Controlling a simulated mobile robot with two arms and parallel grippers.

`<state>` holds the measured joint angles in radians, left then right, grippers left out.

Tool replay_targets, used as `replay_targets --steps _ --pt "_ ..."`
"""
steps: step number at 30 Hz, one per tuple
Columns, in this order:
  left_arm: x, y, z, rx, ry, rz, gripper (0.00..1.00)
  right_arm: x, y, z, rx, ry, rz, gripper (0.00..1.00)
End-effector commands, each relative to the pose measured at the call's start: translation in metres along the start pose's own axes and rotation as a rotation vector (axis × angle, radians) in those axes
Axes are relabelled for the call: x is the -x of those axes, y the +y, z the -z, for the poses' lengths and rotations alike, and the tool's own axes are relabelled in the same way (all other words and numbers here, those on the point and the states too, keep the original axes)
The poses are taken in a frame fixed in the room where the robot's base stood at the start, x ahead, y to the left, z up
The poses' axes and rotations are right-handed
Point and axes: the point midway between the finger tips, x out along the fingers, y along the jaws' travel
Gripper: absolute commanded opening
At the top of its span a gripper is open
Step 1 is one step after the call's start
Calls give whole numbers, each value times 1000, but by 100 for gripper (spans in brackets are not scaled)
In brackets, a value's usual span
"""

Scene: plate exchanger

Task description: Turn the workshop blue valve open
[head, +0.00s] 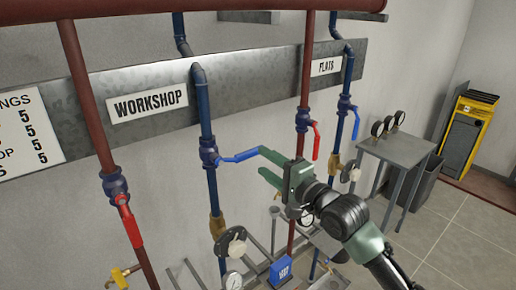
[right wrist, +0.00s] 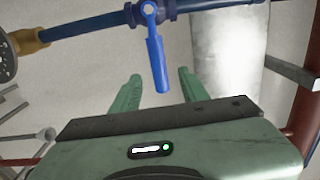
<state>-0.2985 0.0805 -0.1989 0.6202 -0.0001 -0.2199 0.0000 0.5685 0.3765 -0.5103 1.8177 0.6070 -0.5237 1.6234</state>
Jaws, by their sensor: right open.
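The workshop blue valve (head: 208,151) sits on the dark blue pipe just right of the WORKSHOP sign (head: 150,103). Its blue lever (head: 239,156) points right, roughly across the pipe. The lever (right wrist: 157,62) also shows in the right wrist view, its free end between my fingers in the picture. My right gripper (head: 262,162) is open, its fingertips at the lever's free end. In the right wrist view the gripper (right wrist: 160,76) shows a gap on both sides of the lever; I cannot tell how deep the lever lies. My left gripper is out of view.
A red-handled valve (head: 129,222) is at lower left, another red lever (head: 316,141) under the FLATS sign (head: 326,66). Another blue lever (head: 355,125) is further right. Gauges and brass fittings crowd below. A grey table (head: 402,149) and a yellow-black cabinet (head: 467,135) stand right.

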Motion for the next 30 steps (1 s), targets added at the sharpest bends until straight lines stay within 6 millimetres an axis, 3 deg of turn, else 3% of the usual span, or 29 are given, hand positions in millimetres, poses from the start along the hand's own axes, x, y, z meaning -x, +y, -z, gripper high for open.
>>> replay_targets --steps 6,12,24,29,30 --pt "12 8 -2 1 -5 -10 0 -36 -3 0 2 1 0 45" --pt "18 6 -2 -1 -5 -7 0 -60 -1 0 2 1 -1 45" --pt "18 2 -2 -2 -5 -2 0 -68 1 0 3 2 -1 45" --pt "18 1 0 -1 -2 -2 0 -68 1 1 3 2 -1 3" --pt "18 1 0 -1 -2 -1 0 -68 1 1 3 2 -1 0"
